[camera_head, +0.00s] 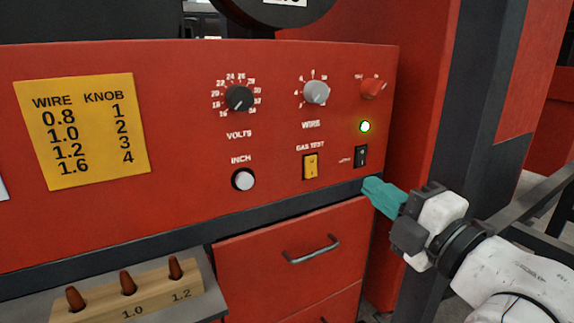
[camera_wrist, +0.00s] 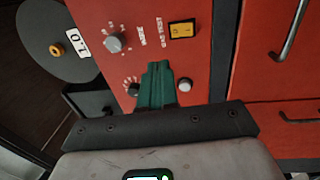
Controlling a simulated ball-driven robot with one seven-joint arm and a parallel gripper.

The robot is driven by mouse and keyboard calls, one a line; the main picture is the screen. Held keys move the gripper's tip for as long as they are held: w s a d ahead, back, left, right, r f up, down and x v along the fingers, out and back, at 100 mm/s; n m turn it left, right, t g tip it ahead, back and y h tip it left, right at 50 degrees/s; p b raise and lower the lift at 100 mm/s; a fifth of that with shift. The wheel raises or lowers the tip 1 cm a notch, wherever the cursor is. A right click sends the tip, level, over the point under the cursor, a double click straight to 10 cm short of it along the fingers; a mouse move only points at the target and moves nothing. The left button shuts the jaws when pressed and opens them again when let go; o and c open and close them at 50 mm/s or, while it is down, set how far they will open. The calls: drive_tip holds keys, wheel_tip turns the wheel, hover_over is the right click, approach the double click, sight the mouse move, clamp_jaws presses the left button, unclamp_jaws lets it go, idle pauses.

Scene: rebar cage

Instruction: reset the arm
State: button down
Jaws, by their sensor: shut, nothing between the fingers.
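My gripper (camera_head: 381,194) has teal fingers and is shut with nothing between them. In the head view it is at the right, in front of the red machine's lower right panel corner, just below the black switch (camera_head: 361,156). In the wrist view the shut fingers (camera_wrist: 157,84) point up the picture at the red panel (camera_wrist: 195,65), with the grey wire knob (camera_wrist: 114,42) and the yellow gas test switch (camera_wrist: 182,30) beyond them. I cannot tell whether the fingertips touch the panel. My white arm comes in from the lower right of the head view.
Below are a drawer handle (camera_head: 311,249) and a wooden block (camera_head: 146,303) with several brown pegs. Dark rails (camera_head: 535,205) stand at the right.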

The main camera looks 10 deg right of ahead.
drive_tip(key=s+d+f+m+g+h, duration=0.1)
drive_tip(key=s+f+m+g, duration=0.2)
drive_tip(key=f, duration=0.6)
drive_tip(key=s+f+m+g+h, duration=0.1)
drive_tip(key=f+m+g, duration=0.1)
drive_tip(key=f+m, duration=0.5)
drive_tip(key=s+d+f+m+g+h, duration=0.1)
drive_tip(key=s+f+m+g+h, duration=0.15)
drive_tip(key=f, duration=0.95)
drive_tip(key=s+d+f+m+g+h, duration=0.1)
drive_tip(key=s+f+m+g, duration=0.3)
drive_tip(key=s+f, duration=0.5)
drive_tip(key=s+d+f+m+g, duration=0.3)
drive_tip(key=s+f+m+g, duration=0.2)
drive_tip(key=s+f, duration=0.4)
drive_tip(key=s+g, duration=0.1)
drive_tip(key=s, duration=0.4)
drive_tip(key=shift+f+h, duration=0.3)
drive_tip(key=shift+h, duration=0.05)
drive_tip(key=shift+s+d, duration=0.1)
